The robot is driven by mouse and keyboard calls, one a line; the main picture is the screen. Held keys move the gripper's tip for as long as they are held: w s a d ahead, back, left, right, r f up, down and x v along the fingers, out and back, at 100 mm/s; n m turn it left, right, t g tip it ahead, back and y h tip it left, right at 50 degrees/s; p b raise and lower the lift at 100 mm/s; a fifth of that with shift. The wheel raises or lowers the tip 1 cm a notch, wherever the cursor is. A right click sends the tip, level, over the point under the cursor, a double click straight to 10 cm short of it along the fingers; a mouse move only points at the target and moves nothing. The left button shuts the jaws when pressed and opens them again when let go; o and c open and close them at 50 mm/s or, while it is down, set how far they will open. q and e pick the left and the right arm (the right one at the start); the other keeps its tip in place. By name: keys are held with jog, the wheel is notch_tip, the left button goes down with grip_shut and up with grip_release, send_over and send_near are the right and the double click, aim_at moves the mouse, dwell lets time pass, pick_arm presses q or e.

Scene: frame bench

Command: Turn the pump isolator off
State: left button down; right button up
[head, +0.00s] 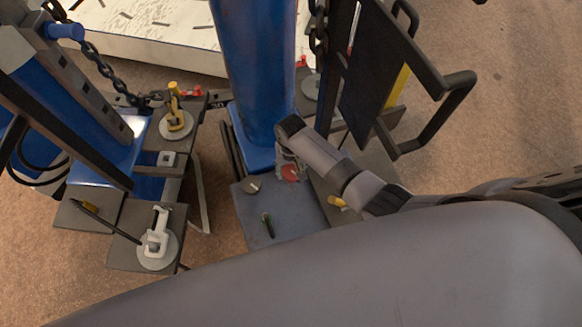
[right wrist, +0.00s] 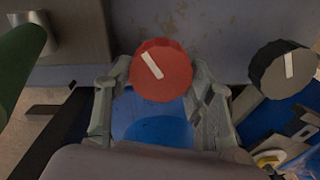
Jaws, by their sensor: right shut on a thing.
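A red round knob (right wrist: 161,72) with a white pointer line sits on a grey panel (right wrist: 215,25). It fits the pump isolator, but I can read no label. In the right wrist view its line slants from upper left to lower right. My right gripper (head: 289,160) is shut on this knob, one finger on each side of it. In the head view the knob (head: 290,173) shows just below the fingers, partly hidden. My left gripper is not in view.
A black knob (right wrist: 282,69) with a white line sits right of the red one. A green handle (right wrist: 20,65) is at left. In the head view a blue column (head: 254,70) stands behind the panel, and a black frame (head: 430,85) rises to the right.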

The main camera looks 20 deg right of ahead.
jog(key=shift+r+n+p, duration=0.1)
jog(key=shift+n+p, duration=0.6)
jog(key=shift+n, duration=0.5)
jog(key=n+p, duration=0.1)
jog(key=n, duration=0.1)
jog(key=shift+n, duration=0.3)
jog(key=n+p, duration=0.1)
jog(key=n, duration=0.2)
jog(key=shift+a+n, duration=0.1)
jog(key=shift+n, duration=1.7)
jog(key=o, duration=1.2)
jog(key=shift+c, duration=0.2)
